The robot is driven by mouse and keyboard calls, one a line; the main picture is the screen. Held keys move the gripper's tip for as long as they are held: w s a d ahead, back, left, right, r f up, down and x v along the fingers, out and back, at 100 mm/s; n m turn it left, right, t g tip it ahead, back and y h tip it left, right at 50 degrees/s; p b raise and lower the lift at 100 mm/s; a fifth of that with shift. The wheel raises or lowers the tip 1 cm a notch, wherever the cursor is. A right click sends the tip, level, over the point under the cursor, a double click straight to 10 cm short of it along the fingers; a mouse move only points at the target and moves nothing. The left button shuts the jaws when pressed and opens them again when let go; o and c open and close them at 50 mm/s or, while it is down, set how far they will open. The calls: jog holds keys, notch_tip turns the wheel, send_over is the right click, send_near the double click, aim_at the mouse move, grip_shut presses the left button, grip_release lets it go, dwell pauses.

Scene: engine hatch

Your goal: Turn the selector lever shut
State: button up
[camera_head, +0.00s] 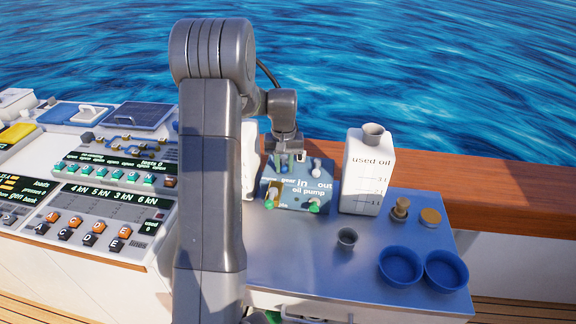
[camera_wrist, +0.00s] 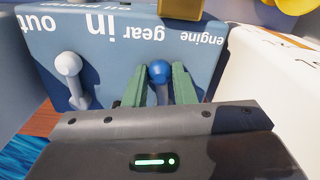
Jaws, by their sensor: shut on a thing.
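The blue oil pump box (camera_head: 296,192) stands on the metal worktop, lettered "engine", "gear", "in", "out" and "oil pump". In the wrist view its lettered face (camera_wrist: 115,45) appears upside down. A lever with a round blue knob (camera_wrist: 160,70) is on the box near the "gear" lettering. My gripper (camera_wrist: 159,84) is shut on this lever, with a green finger on each side of the knob. In the head view my gripper (camera_head: 290,160) is at the box's top edge and mostly hides the lever. A second lever with a white knob (camera_wrist: 69,65) stands apart, beside it.
A white used-oil jug (camera_head: 367,175) stands right of the box. A grey cup (camera_head: 347,238), two blue bowls (camera_head: 401,266) and small brown-topped items (camera_head: 400,208) are on the worktop (camera_head: 300,262). A white container (camera_wrist: 270,85) is close beside my gripper. Control consoles (camera_head: 105,200) are at left.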

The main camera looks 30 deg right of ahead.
jog(key=shift+w+a+m, duration=0.3)
jog(key=shift+a+m, duration=0.1)
jog(key=shift+m, duration=0.6)
jog(key=o, duration=1)
notch_tip(320, 180, up, 14)
jog(key=shift+f+b, duration=0.1)
jog(key=shift+b, duration=0.55)
